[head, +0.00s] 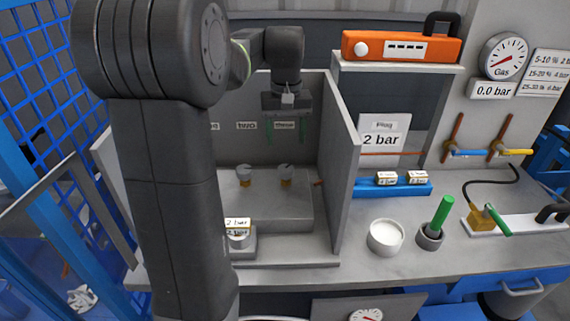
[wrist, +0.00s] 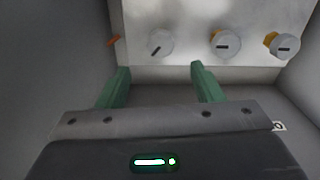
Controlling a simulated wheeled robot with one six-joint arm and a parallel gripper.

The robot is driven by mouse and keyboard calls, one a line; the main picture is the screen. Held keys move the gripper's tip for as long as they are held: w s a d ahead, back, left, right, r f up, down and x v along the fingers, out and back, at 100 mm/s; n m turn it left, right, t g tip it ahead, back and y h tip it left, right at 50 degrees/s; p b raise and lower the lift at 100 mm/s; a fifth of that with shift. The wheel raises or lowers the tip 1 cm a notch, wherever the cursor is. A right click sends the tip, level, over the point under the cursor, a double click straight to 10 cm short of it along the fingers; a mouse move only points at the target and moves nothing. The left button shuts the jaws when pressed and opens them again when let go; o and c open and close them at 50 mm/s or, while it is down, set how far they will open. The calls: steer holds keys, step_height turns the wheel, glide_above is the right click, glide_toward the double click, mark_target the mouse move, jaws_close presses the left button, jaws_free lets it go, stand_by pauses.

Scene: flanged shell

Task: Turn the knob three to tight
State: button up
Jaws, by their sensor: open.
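In the head view, knob three (head: 285,172) is a white cap with a yellow-orange collar on a grey block, below the right-hand label on the back wall. A similar knob (head: 244,175) stands to its left. In the wrist view I take the leftmost knob (wrist: 159,43) to be knob three; its dark mark is diagonal. The middle knob (wrist: 225,43) and right knob (wrist: 282,45) have near-horizontal marks. My gripper (head: 287,127) is open and empty, above and behind knob three. Its green fingers (wrist: 160,70) touch no knob.
Grey side walls (head: 341,165) box in the block. A small orange piece (head: 318,183) sits at the block's right side. A tag reading 2 bar (head: 237,223) stands in front. Right of the box are a white bowl (head: 385,237) and a green-handled tool (head: 440,214). My arm hides the left part.

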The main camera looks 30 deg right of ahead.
mark_target(286, 168)
step_height(286, 168, down, 10)
steer(key=shift+r, duration=0.25)
steer(key=c, duration=1)
steer(key=shift+o, duration=0.2)
steer(key=shift+r+m, duration=0.1)
steer(key=shift+m, duration=0.2)
steer(key=m+p, duration=0.1)
steer(key=m, duration=0.2)
steer(key=shift+m+p, duration=0.35)
steer(key=shift+m, duration=0.05)
steer(key=m+p, duration=0.1)
steer(key=m, duration=0.4)
steer(key=shift+m, duration=0.4)
